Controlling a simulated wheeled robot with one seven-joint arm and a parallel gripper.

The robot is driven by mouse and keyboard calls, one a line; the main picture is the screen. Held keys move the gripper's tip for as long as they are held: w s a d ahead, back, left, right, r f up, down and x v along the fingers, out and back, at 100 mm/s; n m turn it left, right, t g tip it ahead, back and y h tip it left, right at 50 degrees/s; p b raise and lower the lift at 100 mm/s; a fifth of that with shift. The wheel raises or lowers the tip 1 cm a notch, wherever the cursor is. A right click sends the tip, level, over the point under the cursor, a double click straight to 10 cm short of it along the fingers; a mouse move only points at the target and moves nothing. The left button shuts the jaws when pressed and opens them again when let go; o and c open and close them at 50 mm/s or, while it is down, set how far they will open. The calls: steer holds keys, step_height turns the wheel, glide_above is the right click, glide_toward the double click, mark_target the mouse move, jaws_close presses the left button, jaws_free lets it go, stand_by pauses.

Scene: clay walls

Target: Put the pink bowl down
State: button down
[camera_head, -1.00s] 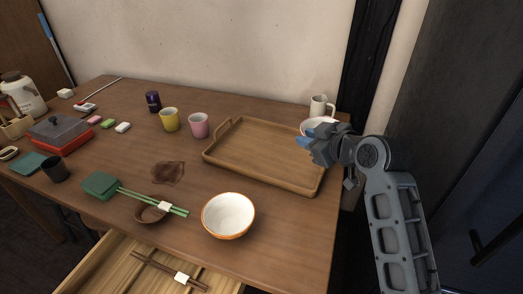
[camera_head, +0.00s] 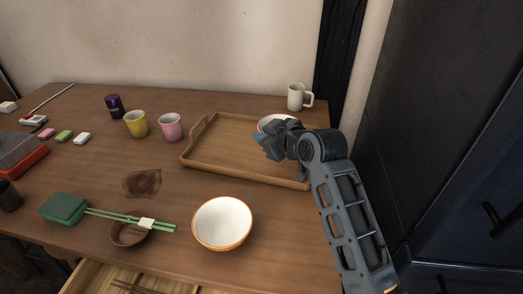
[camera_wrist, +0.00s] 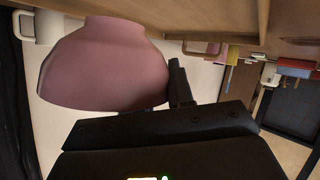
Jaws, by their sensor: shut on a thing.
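The pink bowl (camera_wrist: 103,66) fills the upper left of the wrist view, its outer wall pink. My gripper (camera_head: 270,143) is shut on it. In the head view the bowl (camera_head: 276,121) shows only as a pale rim behind my gripper, over the far right part of the wooden tray (camera_head: 198,166). My gripper hides most of it, and I cannot tell whether the bowl touches the tray.
A white mug (camera_head: 296,97) stands behind the tray. A pink cup (camera_head: 171,127) and a yellow cup (camera_head: 136,124) stand left of it. A white bowl with an orange outside (camera_head: 222,222) stands in front. The tray's left and middle are bare.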

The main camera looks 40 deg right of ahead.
steer(key=shift+w+a+f, duration=0.2)
steer(key=shift+a+f, duration=0.15)
steer(key=shift+a, duration=0.15)
steer(key=shift+f+b, duration=0.3)
steer(key=shift+f, duration=1.65)
steer(key=shift+f, duration=0.1)
steer(key=c, duration=1)
jaws_free()
steer(key=shift+s, duration=0.2)
steer(key=p+v, duration=0.1)
steer(key=v, duration=1)
steer(key=shift+s+r, duration=0.25)
steer(key=shift+r, duration=0.05)
